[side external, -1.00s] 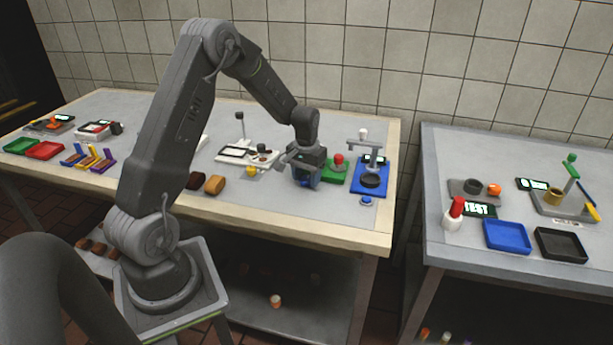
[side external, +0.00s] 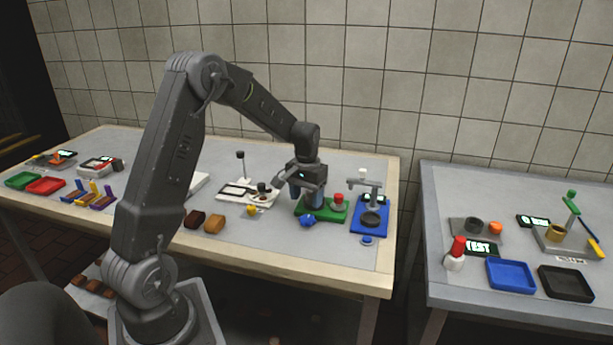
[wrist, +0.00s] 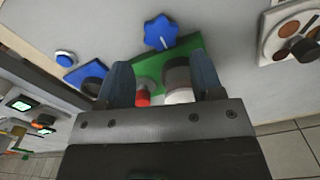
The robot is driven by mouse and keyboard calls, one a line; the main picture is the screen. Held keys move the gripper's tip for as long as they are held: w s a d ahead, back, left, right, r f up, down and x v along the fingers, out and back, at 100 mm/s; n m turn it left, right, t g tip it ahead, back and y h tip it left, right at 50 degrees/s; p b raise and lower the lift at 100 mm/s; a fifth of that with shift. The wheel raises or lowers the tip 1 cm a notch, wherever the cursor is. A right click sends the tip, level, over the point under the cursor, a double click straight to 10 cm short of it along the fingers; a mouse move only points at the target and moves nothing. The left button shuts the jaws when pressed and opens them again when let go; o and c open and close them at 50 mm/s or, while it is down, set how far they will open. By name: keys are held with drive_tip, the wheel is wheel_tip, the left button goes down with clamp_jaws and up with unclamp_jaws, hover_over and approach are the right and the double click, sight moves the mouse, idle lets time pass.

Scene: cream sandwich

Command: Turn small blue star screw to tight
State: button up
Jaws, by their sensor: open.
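The small blue star screw (side external: 308,220) is at the front left of a green base (side external: 333,213) on the left table. In the wrist view, the blue star screw (wrist: 160,32) lies beyond the fingertips, with a pale line on its top. The green base (wrist: 190,46) runs behind and between the fingers. My gripper (side external: 302,197) hangs above the base's left part, behind and above the screw. In the wrist view, my gripper (wrist: 160,66) has its fingers apart, with nothing held. A grey cylinder (wrist: 175,72) and a red knob (wrist: 143,97) show between them.
A blue stand (side external: 357,228) with a black round dish is right of the green base, with a blue button (side external: 367,240) in front. Table in front of the screw is clear.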

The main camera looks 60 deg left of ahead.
sight(307, 219)
wheel_tip(307, 219, up, 7)
drive_tip(key=shift+r, duration=0.2)
idle(0.3)
drive_tip(key=s+d+r+m+t, duration=0.1)
drive_tip(key=s+d+r+m, duration=0.15)
drive_tip(key=d+r, duration=0.45)
drive_tip(key=s+d+r+m+t, duration=0.1)
drive_tip(key=s+d+m+t, duration=0.2)
drive_tip(key=s+d, duration=1.3)
drive_tip(key=shift+s+d+r+t, duration=0.35)
drive_tip(key=shift+s+d+t, duration=0.05)
drive_tip(key=shift+s+t, duration=0.45)
